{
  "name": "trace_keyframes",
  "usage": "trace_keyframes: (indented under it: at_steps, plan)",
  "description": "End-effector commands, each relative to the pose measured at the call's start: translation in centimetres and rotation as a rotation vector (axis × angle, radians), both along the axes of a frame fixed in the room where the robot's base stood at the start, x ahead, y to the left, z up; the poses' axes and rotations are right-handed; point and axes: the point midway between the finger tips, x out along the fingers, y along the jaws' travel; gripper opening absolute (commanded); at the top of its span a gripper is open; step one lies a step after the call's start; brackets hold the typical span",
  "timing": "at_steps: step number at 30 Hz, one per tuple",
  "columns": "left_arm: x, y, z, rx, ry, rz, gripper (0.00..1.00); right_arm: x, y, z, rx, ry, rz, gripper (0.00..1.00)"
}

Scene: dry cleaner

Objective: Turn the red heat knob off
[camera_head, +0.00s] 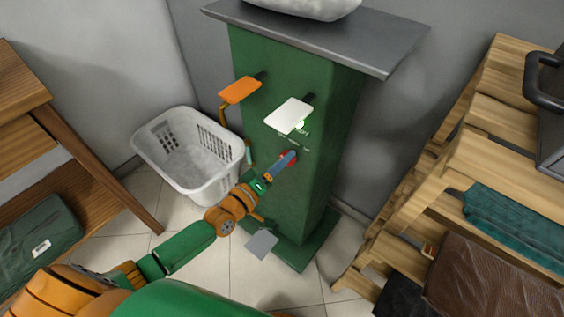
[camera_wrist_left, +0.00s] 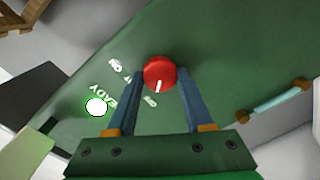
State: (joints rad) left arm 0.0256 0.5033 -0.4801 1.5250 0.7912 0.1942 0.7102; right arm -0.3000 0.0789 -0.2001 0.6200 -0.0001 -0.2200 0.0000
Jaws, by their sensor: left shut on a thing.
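The red heat knob (camera_wrist_left: 160,73) sits on the front face of the green press column (camera_head: 280,100). It is round, with a white line mark near its edge and white lettering on the panel around it. My left gripper (camera_wrist_left: 160,77) has its two blue fingers on either side of the knob, shut on it. In the head view the fingers of my left gripper (camera_head: 287,160) cover most of the knob (camera_head: 294,158). My right gripper is not in view.
An orange lever (camera_head: 240,90) and a white lever (camera_head: 288,115) stick out above the knob. A round white light (camera_wrist_left: 97,107) is by the word READY. A grey pedal (camera_head: 261,243) is low down. A white basket (camera_head: 185,180) stands left; a wooden shelf (camera_head: 480,150) stands right.

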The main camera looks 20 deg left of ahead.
Motion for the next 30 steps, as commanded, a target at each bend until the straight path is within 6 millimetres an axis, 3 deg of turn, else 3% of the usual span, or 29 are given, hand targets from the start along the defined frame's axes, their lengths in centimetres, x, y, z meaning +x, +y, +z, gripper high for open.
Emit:
trace_keyframes:
  at_steps: [23,24,27,30]
  plan:
    - [-0.01,-0.02,-0.06,-0.089,0.033,-0.001,0.0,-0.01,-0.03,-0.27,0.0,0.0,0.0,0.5]
    - [-0.01,-0.02,-0.06,-0.089,0.033,-0.001,0.57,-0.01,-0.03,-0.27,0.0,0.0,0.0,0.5]
    - [-0.01,-0.01,-0.05,-0.088,0.033,-0.001,0.81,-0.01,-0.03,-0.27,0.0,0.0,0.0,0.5]
    - [0.0,0.0,-0.05,-0.087,0.033,-0.001,0.81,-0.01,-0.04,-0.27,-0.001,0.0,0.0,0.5]
